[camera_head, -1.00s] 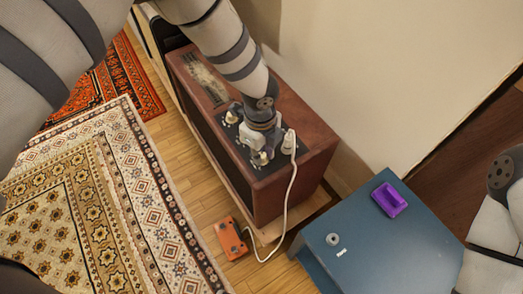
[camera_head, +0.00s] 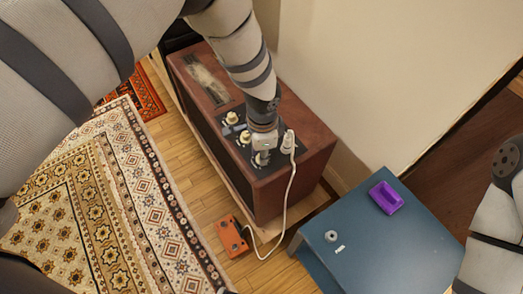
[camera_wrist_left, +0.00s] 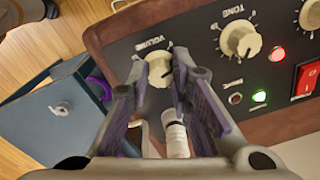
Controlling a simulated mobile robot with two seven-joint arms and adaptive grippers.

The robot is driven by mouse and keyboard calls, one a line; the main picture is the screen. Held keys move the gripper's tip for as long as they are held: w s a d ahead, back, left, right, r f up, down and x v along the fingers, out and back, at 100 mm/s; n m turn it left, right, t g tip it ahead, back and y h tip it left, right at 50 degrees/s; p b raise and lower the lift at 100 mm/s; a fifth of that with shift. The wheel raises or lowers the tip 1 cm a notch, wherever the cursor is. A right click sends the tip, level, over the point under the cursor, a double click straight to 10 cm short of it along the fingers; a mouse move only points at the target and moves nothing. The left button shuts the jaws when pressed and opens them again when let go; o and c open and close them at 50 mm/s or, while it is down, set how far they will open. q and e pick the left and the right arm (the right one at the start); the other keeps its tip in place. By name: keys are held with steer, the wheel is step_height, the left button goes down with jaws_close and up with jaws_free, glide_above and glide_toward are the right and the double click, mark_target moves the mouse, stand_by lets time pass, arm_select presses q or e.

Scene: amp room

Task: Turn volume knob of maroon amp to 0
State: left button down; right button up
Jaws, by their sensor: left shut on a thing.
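The maroon amp (camera_head: 308,135) stands against the wall, its dark control panel on top. Its cream volume knob (camera_wrist_left: 159,68), beside the "VOLUME" label, sits between the two fingertips of my left gripper (camera_wrist_left: 160,68) in the left wrist view. The left gripper (camera_head: 262,152) is shut on this knob, coming down from above at the near end of the panel. The fingers cover the knob's sides and part of its scale, so I cannot read its setting. My right arm shows at the right edge, but its gripper is out of view.
A white cable plug (camera_wrist_left: 175,135) stands in the panel close by the fingers. The tone knob (camera_wrist_left: 240,40), a red switch (camera_wrist_left: 307,82) and lit lamps are beside it. An orange pedal (camera_head: 231,237) lies on the floor. A blue cabinet (camera_head: 385,245) holds a purple tray (camera_head: 386,197).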

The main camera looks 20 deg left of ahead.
arm_select(q)
steer(key=n, duration=0.5)
steer(key=shift+n, duration=0.4)
stand_by(0.4)
steer(key=c, duration=1.4)
jaws_free()
steer(key=shift+c, duration=0.2)
step_height(320, 180, up, 12)
steer(key=shift+d, duration=0.15)
steer(key=shift+s, duration=0.1)
